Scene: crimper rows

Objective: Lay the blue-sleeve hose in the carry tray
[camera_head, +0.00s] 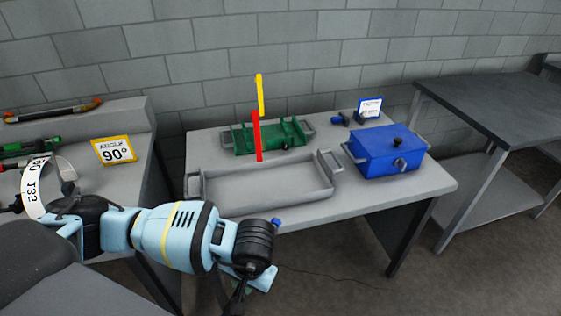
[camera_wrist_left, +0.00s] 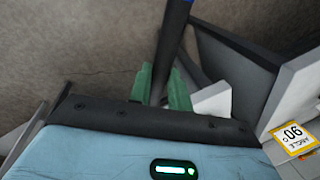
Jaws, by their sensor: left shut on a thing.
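The blue-sleeve hose is a dark rod with a blue end (camera_head: 276,222); the blue end also shows at the top of the left wrist view (camera_wrist_left: 188,2). My left gripper (camera_wrist_left: 162,90) is shut on the dark length of the hose, between its green fingers. In the head view the gripper is below the black wrist joint, in front of the table's near edge, and its fingers are mostly hidden. The carry tray (camera_head: 268,182) is grey, with raised end handles, and looks empty. It lies on the table beyond the gripper. My right gripper is not in view.
Behind the tray stand a green fixture (camera_head: 270,136), a red upright (camera_head: 256,135) and a yellow upright (camera_head: 260,95). A blue box (camera_head: 386,152) stands right of the tray. An angle sign (camera_head: 114,150) and tools occupy the left bench. A dark table (camera_head: 500,100) is at right.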

